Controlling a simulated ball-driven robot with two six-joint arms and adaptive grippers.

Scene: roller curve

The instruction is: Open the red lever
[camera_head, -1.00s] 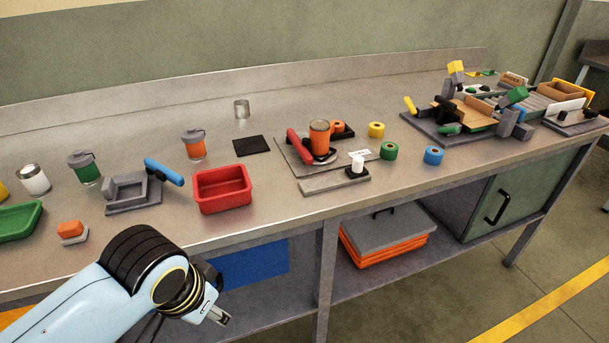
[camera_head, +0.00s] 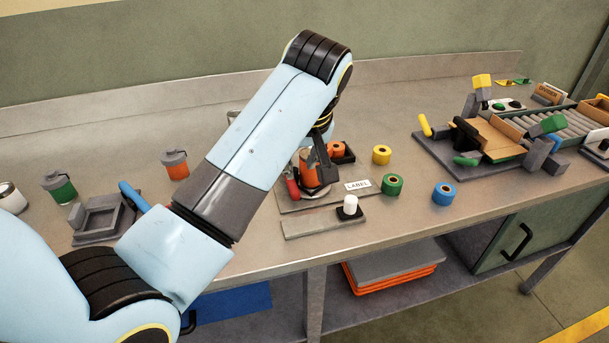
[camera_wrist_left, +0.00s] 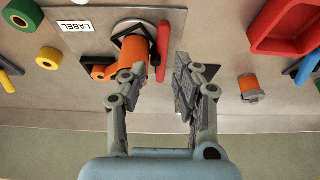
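The red lever (camera_head: 291,186) shows beside an orange jar (camera_head: 308,172) on a grey plate in the head view, partly hidden by my left arm. In the left wrist view the whole red lever (camera_wrist_left: 163,50) shows right of the orange jar (camera_wrist_left: 133,53). My left gripper (camera_wrist_left: 160,70) is open, its two fingers spread. The near end of the lever appears in the gap between the fingertips, with no clear contact. In the head view the left gripper (camera_head: 318,162) hangs over the jar and lever, partly hidden. My right gripper is not in view.
The plate (camera_wrist_left: 100,38) carries a white label. Yellow (camera_head: 381,155), green (camera_head: 392,184) and blue (camera_head: 443,193) rolls stand to the right. A red bin (camera_wrist_left: 285,28) is close by in the wrist view. A white-capped item (camera_head: 350,205) stands in front.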

